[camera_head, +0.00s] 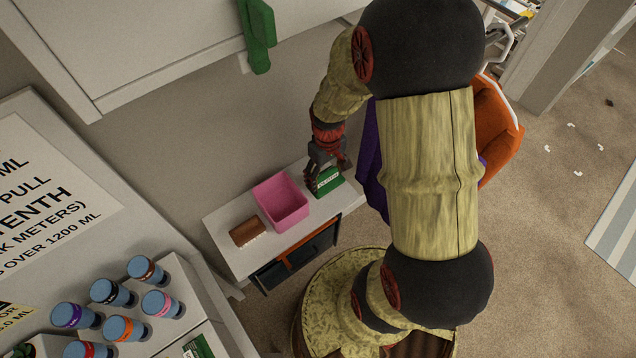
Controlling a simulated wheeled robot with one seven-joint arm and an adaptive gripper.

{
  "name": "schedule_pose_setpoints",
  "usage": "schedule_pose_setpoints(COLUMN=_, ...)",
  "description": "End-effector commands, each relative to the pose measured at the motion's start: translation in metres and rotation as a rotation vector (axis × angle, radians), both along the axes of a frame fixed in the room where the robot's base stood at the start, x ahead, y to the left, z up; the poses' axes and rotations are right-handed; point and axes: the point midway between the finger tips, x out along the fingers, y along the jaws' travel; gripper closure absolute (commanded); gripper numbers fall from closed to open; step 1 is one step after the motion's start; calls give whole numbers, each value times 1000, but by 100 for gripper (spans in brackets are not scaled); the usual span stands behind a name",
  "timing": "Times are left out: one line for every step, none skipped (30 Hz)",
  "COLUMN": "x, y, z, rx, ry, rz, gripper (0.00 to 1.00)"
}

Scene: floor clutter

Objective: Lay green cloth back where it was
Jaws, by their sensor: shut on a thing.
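My gripper (329,172) is low over the small white table, with its fingers on either side of a green item (329,186) that has a white lettered label. It is shut on this item, at the right of the pink bin. I cannot tell if the item is folded cloth or a box, or whether it touches the tabletop. Another green piece that looks like draped cloth (258,35) hangs over the edge of the pale cabinet at the top, well away from my gripper.
The white table (232,258) also holds a pink bin (281,203) and a brown block (247,231). Several blue-capped bottles (124,328) stand on a white unit at lower left. An orange and purple chair (497,125) is behind my arm.

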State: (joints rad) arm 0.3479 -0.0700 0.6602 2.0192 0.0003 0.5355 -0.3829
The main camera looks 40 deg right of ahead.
Motion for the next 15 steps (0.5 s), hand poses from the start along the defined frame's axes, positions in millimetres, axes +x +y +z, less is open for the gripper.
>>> schedule_pose_setpoints(x=6, y=3, z=-8, rx=0, ry=-1, rz=2, gripper=56)
schedule_pose_setpoints(x=8, y=5, z=-11, rx=0, ry=-1, rz=2, gripper=56)
schedule_pose_setpoints(x=11, y=6, z=-14, rx=0, ry=-1, rz=2, gripper=56)
schedule_pose_setpoints(x=13, y=7, z=-16, rx=0, ry=-1, rz=1, gripper=56)
schedule_pose_setpoints(x=14, y=7, z=-18, rx=-1, ry=-1, rz=1, gripper=56)
schedule_pose_setpoints(x=15, y=8, z=-19, rx=-1, ry=-2, rz=0, gripper=56)
schedule_pose_setpoints(x=16, y=8, z=-20, rx=-1, ry=-3, rz=0, gripper=56)
schedule_pose_setpoints(x=17, y=8, z=-21, rx=-1, ry=-3, rz=0, gripper=56)
schedule_pose_setpoints(x=18, y=9, z=-23, rx=-1, ry=-3, rz=0, gripper=56)
schedule_pose_setpoints(x=19, y=10, z=-25, rx=-1, ry=-2, rz=0, gripper=56)
schedule_pose_setpoints(x=21, y=11, z=-28, rx=-1, ry=-2, rz=0, gripper=56)
schedule_pose_setpoints(x=23, y=13, z=-32, rx=0, ry=-1, rz=1, gripper=56)
schedule_pose_setpoints(x=23, y=13, z=-37, rx=0, ry=1, rz=0, gripper=56)
schedule_pose_setpoints(x=22, y=13, z=-42, rx=0, ry=1, rz=-1, gripper=56)
schedule_pose_setpoints(x=22, y=13, z=-48, rx=0, ry=0, rz=-1, gripper=56)
